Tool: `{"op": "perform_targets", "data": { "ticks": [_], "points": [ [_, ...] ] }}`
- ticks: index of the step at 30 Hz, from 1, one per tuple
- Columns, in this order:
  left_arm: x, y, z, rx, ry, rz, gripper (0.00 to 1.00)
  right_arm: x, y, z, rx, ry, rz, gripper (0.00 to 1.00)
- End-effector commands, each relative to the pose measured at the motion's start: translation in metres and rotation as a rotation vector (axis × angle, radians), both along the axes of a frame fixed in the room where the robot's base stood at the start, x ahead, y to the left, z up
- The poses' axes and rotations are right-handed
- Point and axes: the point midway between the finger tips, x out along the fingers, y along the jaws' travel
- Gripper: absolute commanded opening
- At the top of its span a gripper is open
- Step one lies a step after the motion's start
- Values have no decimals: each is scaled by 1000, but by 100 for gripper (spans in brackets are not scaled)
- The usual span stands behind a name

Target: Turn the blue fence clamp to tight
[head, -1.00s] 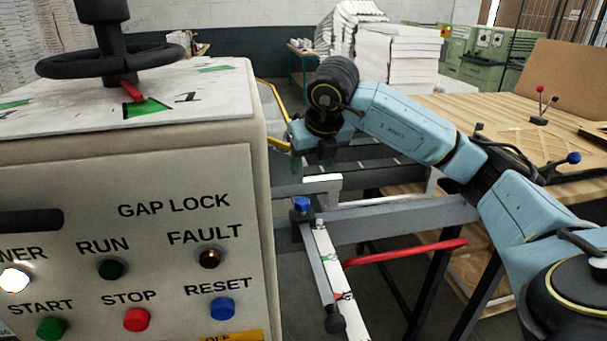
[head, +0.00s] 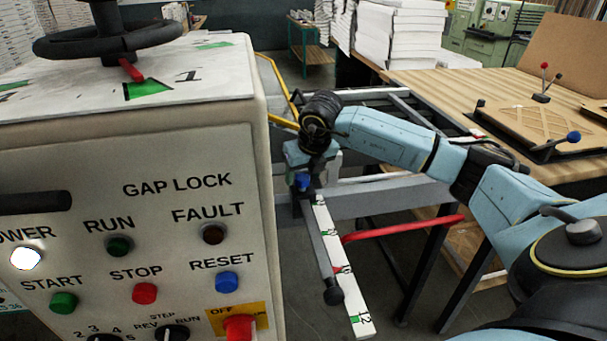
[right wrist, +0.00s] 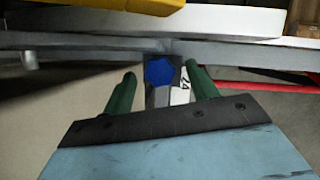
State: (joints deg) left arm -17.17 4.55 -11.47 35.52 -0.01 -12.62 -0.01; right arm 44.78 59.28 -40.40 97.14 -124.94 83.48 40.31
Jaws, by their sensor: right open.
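The blue fence clamp (head: 302,181) sits at the upper end of the marked fence scale (head: 335,262), beside the machine. In the right wrist view the blue clamp (right wrist: 159,71) lies between and just beyond the two green fingertips. My right gripper (right wrist: 157,82) is open with nothing held. In the head view my right wrist hangs over the clamp and its fingers are mostly hidden behind it. My left gripper is not in view.
The machine's control panel (head: 130,230) with its buttons stands close on the left. A red bar (head: 400,229) sticks out to the right of the scale. Grey rails (head: 390,195) cross behind. A wooden table (head: 440,85) stands at the right.

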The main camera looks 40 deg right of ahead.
Motion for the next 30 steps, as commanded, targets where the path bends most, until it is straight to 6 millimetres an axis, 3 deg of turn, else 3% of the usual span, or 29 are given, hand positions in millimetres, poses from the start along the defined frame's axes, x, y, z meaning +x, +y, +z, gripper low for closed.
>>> {"op": "perform_targets", "data": {
  "ticks": [12,22,30],
  "points": [
    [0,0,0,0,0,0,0,3,0,-8,-1,-1,1,57],
    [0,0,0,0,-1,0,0,3,-1,-7,-1,-1,1,14],
    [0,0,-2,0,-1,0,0,4,1,-7,-1,-1,-127,14]
  ]
}}
